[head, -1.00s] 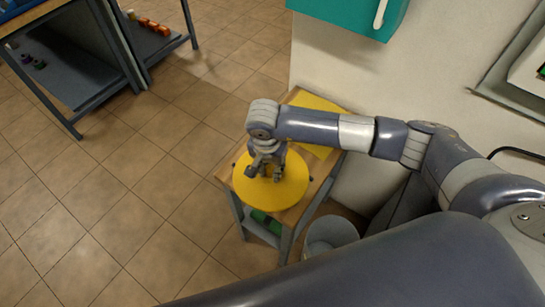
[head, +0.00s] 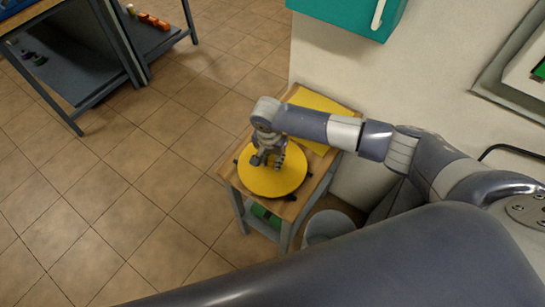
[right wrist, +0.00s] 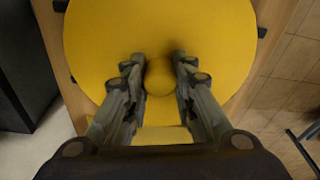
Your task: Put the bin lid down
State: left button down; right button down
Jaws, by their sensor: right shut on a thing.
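The round yellow bin lid (head: 265,186) is level over the wooden top of a small side table (head: 312,190). My right gripper (head: 268,160) is above the lid's middle, pointing down. In the right wrist view the fingers stand on both sides of the lid's round yellow knob (right wrist: 160,77) and are shut on it. Small dark pegs (right wrist: 262,32) show around the lid's rim. I cannot tell whether the lid touches the table or hangs just above it. A round grey bin (head: 328,225) stands beside the table, partly hidden by my arm. My left gripper is not in view.
A yellow square patch (head: 315,101) lies at the table's back, by the wall. A green object (head: 266,215) is on the table's lower shelf. A teal cabinet (head: 345,15) hangs on the wall. A workbench (head: 95,60) stands far left. The tiled floor between is clear.

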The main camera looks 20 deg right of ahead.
aim_at(270, 162)
jog(key=shift+f, duration=0.25)
jog(key=c, duration=1.3)
grip_release()
jog(key=shift+r, duration=0.1)
jog(key=shift+r, duration=0.2)
jog(key=r, duration=0.4)
jog(key=r+b, duration=0.1)
jog(key=r, duration=0.3)
jog(key=s+a+r+b, duration=0.1)
jog(key=r, duration=0.3)
jog(key=shift+f, duration=0.1)
